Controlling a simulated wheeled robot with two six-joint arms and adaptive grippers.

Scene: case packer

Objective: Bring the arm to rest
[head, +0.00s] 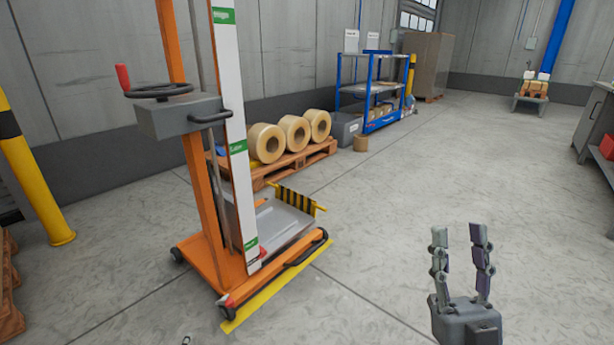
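My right gripper (459,237) shows at the lower right of the head view. Its two fingers point up and stand apart, with nothing between them. It is in front of bare concrete floor and touches nothing that I can see. At the bottom edge, left of the middle, only a tiny dark tip shows, too little to identify. My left gripper cannot be made out.
An orange lift (205,200) with a crank wheel (160,91) stands at the left. Behind it, tape rolls (295,133) rest on a wooden pallet (318,154). A blue shelf (372,92) stands farther back. A yellow post (38,185) is far left. The middle floor is clear.

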